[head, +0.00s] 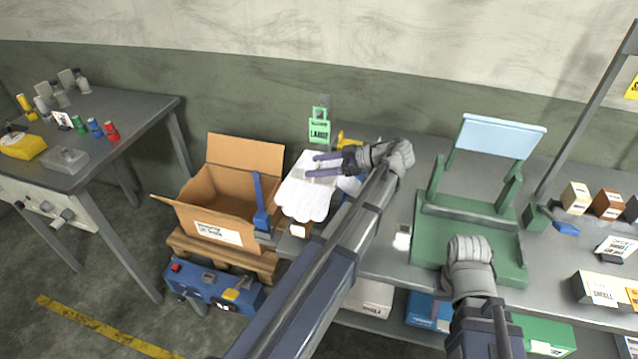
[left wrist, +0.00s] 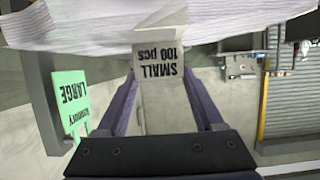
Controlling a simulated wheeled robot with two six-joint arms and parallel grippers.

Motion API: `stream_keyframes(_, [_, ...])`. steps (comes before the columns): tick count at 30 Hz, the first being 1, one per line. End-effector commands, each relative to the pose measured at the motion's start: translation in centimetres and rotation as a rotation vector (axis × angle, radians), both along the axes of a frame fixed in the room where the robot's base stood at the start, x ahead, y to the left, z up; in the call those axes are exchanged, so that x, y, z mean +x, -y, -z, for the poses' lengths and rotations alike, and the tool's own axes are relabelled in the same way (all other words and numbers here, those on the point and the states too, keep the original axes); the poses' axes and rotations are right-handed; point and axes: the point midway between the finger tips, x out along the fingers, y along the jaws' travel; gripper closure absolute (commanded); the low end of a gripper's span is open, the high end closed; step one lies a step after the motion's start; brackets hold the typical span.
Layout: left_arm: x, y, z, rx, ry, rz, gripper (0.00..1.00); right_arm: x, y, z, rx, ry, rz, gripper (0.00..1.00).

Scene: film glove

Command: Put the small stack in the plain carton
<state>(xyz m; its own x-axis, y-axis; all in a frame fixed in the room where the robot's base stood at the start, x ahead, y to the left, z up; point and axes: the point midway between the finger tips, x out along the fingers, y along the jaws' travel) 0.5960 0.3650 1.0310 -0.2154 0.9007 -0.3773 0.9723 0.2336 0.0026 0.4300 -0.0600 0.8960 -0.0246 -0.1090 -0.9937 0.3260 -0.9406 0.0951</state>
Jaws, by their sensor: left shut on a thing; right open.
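The small stack (head: 303,199) is a bundle of white gloves, and my left gripper (head: 325,165) is shut on it. In the left wrist view its paper band (left wrist: 160,68) reads "SMALL 100 pcs" and shows between the fingers, with white layers above.
A blue-handled tool (head: 260,208) stands at the carton's right side. A green "LARGE" sign (head: 319,128) stands behind the stack. A green stand with a pale blue panel (head: 500,137) occupies the workbench. A blue machine (head: 213,289) sits below the carton.

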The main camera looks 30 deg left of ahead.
Motion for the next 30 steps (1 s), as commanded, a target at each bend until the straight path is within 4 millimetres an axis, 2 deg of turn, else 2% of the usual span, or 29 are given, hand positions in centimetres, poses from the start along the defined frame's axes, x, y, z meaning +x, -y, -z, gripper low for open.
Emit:
stream_keyframes(5, [0.0,0.0,0.5,0.000,0.000,0.000,1.00,0.0,0.0,0.5,0.000,0.000,0.000,0.50])
stream_keyframes(14, [0.0,0.0,3.8,0.000,0.000,0.000,1.00,0.0,0.0,3.8,0.000,0.000,0.000,0.50])
stream_keyframes(25, [0.0,0.0,3.8,0.000,0.000,0.000,1.00,0.0,0.0,3.8,0.000,0.000,0.000,0.50])
stream_keyframes(26, [0.0,0.0,3.7,0.000,0.000,0.000,0.28,0.0,0.0,3.7,0.000,0.000,0.000,0.50])
stream_keyframes(30, [0.0,0.0,3.7,0.000,0.000,0.000,0.12,0.0,0.0,3.7,0.000,0.000,0.000,0.50])
